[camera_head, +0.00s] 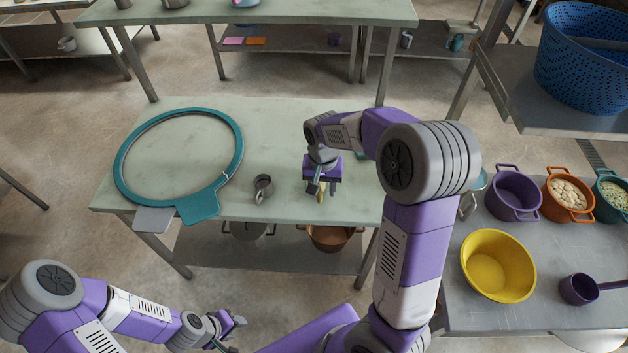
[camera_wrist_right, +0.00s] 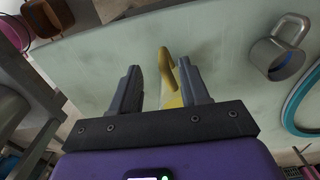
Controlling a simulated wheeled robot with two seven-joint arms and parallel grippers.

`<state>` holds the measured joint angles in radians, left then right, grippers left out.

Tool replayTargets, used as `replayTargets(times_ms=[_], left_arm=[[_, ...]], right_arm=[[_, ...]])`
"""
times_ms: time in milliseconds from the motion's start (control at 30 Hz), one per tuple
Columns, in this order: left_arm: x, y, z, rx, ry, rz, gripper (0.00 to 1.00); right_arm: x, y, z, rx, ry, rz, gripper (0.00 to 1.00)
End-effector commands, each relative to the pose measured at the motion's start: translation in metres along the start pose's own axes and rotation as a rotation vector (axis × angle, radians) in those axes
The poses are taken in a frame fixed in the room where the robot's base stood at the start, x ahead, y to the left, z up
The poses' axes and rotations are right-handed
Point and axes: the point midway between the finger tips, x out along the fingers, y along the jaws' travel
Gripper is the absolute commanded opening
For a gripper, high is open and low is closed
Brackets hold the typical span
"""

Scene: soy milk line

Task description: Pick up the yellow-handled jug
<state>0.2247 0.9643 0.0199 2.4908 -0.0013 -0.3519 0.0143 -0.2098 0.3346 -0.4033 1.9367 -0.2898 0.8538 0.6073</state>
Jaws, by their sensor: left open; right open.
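The yellow-handled jug shows in the right wrist view as a yellow handle (camera_wrist_right: 168,70) with a yellow part below it, partly hidden by the gripper. My right gripper (camera_wrist_right: 160,85) is open, with its two fingers on either side of the handle; I cannot tell if they touch it. In the head view a bit of yellow (camera_head: 321,192) shows under my right gripper (camera_head: 322,190), over the pale table. My left gripper (camera_head: 228,330) is open and empty at the lower left, away from the table.
A metal cup (camera_head: 263,188) stands beside my right gripper on the pale table (camera_head: 275,125). A teal ring frame (camera_head: 125,150) lies on the left. The right table holds a yellow bowl (camera_head: 470,265), a purple pot (camera_head: 513,197), an orange pot (camera_head: 548,203) and a purple ladle (camera_head: 577,291).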

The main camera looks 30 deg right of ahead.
Motion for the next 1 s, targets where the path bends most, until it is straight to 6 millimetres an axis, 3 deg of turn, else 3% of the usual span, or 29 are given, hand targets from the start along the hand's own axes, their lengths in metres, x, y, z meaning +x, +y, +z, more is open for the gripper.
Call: replayTargets(times_ms=[500,733,1000], left_arm=[[0.025,-0.010,-0.001,0.000,0.000,0.000,0.43],[0.024,-0.009,-0.001,0.000,0.000,0.000,0.43],[0.024,-0.009,-0.001,0.000,0.000,0.000,0.43]], right_arm=[[0.065,-0.008,0.006,-0.002,-0.004,0.001,0.45],[0.066,-0.008,0.006,-0.002,-0.002,-0.001,0.45],[0.066,-0.008,0.006,-0.003,-0.002,-0.001,0.06]])
